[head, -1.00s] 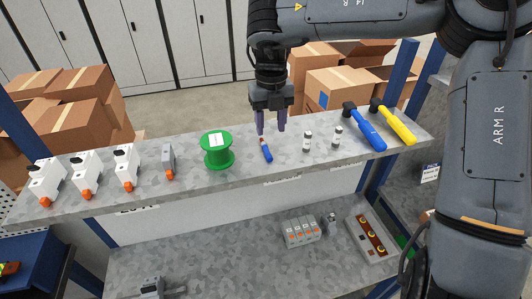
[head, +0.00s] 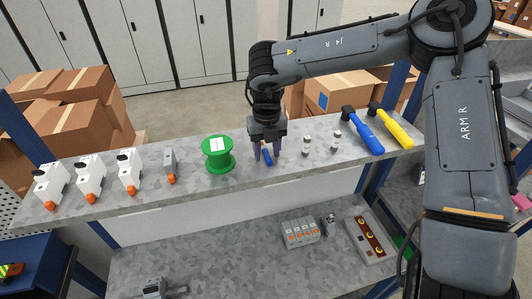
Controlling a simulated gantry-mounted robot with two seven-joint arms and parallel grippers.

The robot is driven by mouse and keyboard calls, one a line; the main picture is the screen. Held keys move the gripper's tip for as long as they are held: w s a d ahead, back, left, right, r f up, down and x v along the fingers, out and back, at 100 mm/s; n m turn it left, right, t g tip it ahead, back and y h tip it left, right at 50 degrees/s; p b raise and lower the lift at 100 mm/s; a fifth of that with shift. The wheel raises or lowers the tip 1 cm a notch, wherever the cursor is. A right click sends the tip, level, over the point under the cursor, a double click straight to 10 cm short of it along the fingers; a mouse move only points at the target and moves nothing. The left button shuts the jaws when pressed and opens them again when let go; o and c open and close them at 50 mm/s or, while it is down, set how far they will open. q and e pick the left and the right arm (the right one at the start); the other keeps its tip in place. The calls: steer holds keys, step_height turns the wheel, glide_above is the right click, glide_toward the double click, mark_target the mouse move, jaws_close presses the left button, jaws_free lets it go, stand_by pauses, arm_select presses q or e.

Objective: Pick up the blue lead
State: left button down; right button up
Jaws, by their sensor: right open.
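The blue lead (head: 267,158) is a short blue piece that lies on the upper grey shelf (head: 215,183), between the green spool and the small white cylinders. An orange tip showed at its top end a second ago; my gripper now covers most of that end. My right gripper (head: 267,155) points down over the lead with its purple fingers open, one on each side of it. The fingers look apart from the lead, but whether they touch it I cannot tell. My left gripper is not in the head view.
A green spool (head: 217,162) stands close on the left, with a grey device (head: 170,164) and white breakers (head: 90,173) beyond. Two white cylinders (head: 306,146) stand on the right, then blue (head: 362,131) and yellow (head: 391,127) tools. A lower shelf (head: 220,262) holds grey connectors (head: 300,232).

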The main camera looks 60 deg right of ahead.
steer(key=c, duration=0.8)
jaws_close()
steer(key=shift+r, duration=0.1)
